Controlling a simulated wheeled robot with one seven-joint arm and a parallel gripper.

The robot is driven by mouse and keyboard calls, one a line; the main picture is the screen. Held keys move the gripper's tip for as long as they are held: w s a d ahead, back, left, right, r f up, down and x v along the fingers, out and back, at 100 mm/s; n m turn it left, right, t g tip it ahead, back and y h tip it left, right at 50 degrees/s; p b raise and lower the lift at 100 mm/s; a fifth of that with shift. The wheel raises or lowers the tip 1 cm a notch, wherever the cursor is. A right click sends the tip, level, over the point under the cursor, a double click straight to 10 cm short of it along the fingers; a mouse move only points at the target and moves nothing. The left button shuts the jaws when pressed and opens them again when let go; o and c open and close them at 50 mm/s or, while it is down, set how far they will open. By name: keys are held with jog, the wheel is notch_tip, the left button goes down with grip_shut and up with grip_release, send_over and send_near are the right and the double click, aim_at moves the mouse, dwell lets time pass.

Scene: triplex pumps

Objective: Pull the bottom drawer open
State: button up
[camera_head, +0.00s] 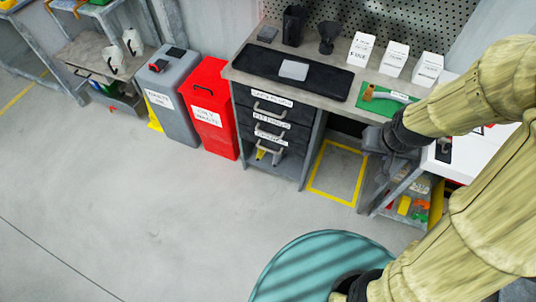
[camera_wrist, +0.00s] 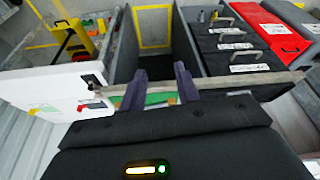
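The dark drawer unit under the workbench has three labelled drawers, each with a pale handle. The bottom drawer's handle (camera_head: 268,151) is the lowest in the head view. In the wrist view, the picture is turned over and the bottom drawer's handle (camera_wrist: 224,21) is uppermost. Small yellow and grey items show beside that handle; I cannot tell whether the bottom drawer is slightly open. My gripper (camera_wrist: 161,88) is open and empty, its two dark fingers apart. It is right of the drawers near the bench front, touching no handle. In the head view my arm partly hides it.
A red bin (camera_head: 208,108) and a grey bin (camera_head: 168,98) stand left of the drawers. A yellow-marked floor bay (camera_head: 337,172) lies right of them. A shelf (camera_head: 392,203) with coloured parts is further right. The floor before the drawers is clear.

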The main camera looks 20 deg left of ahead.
jog(key=w+a+f+n+t+y+b, duration=0.1)
jog(key=w+a+f+b, duration=0.25)
jog(key=f, duration=0.35)
jog(key=w+a+f+y+b, duration=0.1)
jog(key=w+a+f+b, duration=0.1)
jog(key=a+f+b, duration=0.3)
jog(key=w+a+f+n+t+y+b, duration=0.15)
jog(key=a+f, duration=0.25)
jog(key=f, duration=0.4)
jog(key=w+a+f+m+t+y+b, duration=0.25)
jog(key=a+f+y+b, duration=0.55)
jog(key=a+f+b, duration=1.2)
notch_tip(320, 180, down, 18)
jog(key=s+d+m+t+h+b, duration=0.1)
jog(key=m+t+h+b, duration=0.4)
jog(key=m+t+b, duration=0.5)
jog(key=m+b, duration=0.3)
jog(key=m, duration=0.1)
jog(key=shift+s+d+f+m+h, duration=0.2)
jog(key=shift+d+m+h, duration=0.1)
jog(key=shift+d+h, duration=0.05)
jog(key=shift+w+a+b, duration=0.1)
jog(key=shift+a+b, duration=0.05)
jog(key=shift+b, duration=0.15)
